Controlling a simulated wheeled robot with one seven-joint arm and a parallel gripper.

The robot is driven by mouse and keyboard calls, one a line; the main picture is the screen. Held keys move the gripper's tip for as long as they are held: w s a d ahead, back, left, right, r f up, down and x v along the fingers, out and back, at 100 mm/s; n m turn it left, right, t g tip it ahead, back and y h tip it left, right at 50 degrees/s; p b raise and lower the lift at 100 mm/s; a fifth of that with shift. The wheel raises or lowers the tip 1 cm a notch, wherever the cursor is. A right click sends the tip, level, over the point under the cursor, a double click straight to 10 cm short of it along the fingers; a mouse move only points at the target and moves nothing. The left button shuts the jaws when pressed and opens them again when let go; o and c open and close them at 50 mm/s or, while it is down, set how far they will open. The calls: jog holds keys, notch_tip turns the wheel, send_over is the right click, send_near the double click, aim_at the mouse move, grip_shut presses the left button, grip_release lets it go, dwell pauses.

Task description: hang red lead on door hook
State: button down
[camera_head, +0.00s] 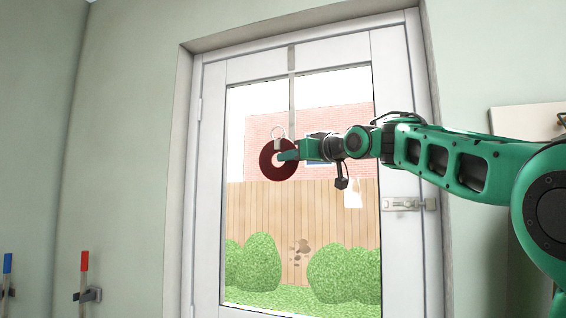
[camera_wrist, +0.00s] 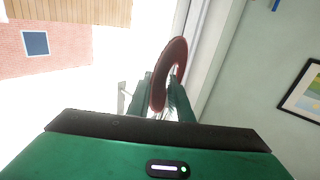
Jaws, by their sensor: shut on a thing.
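The red lead (camera_head: 265,168) is a dark red coil with a hole in its middle. A light metal loop (camera_head: 278,131) shows at its top in the head view. My gripper (camera_head: 286,156) is shut on the right side of the coil and holds it upright in front of the door glass. In the wrist view the coil (camera_wrist: 176,62) stands between my two fingers (camera_wrist: 163,95). The door hook (camera_head: 291,75) is a narrow grey strap over the door's top; its lower end is near the metal loop. A pale metal piece (camera_wrist: 122,97), perhaps the hook, shows left of the fingers. I cannot tell whether loop and hook touch.
The white glazed door (camera_head: 211,180) is closed, with a latch (camera_head: 405,204) on its right side. Blue (camera_head: 8,263) and red (camera_head: 84,262) handled things are on the left wall. A picture frame (camera_wrist: 303,95) hangs on the wall in the wrist view.

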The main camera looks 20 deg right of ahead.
jog(key=shift+w+d+f, duration=0.2)
jog(key=shift+w+d, duration=0.35)
jog(key=shift+w, duration=0.25)
jog(key=shift+w+d+f, duration=0.15)
jog(key=shift+w+d, duration=0.45)
jog(key=shift+w, duration=0.2)
jog(key=shift+w+d+f, duration=0.2)
jog(key=shift+w+d, duration=0.35)
jog(key=shift+w, duration=0.25)
jog(key=shift+d+f, duration=0.1)
jog(key=shift+w+f, duration=0.1)
jog(key=shift+f, duration=0.05)
jog(key=c, duration=1.5)
grip_release()
